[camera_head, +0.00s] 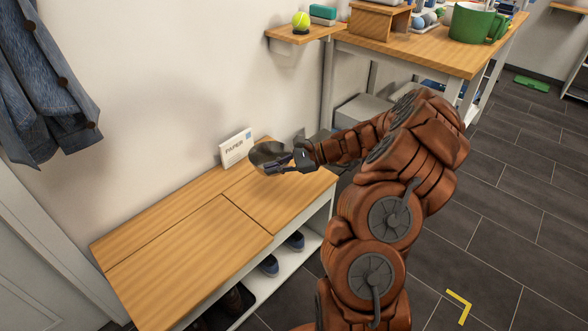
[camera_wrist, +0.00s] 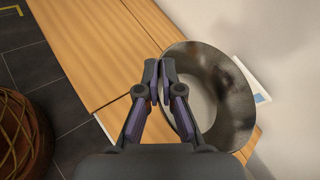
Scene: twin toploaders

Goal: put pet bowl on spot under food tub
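The pet bowl (camera_head: 267,153), a grey metal bowl, is at the far end of the wooden bench top, beside the PAPER sign. It fills the right middle of the wrist view (camera_wrist: 235,100). My gripper (camera_head: 287,162) is at its near rim. In the wrist view the fingertips (camera_wrist: 160,75) are close together, one outside the bowl wall and one inside, pinching the rim. I cannot tell whether the bowl touches the bench. I cannot make out a food tub or a spot under one in either view.
The bench (camera_head: 190,255) has a mostly bare top and shoes (camera_head: 270,265) below. A PAPER sign (camera_head: 236,148) stands against the wall. A table (camera_head: 425,52) with a green mug (camera_head: 476,22) is behind. A yellow corner mark (camera_head: 459,307) lies on the open dark floor.

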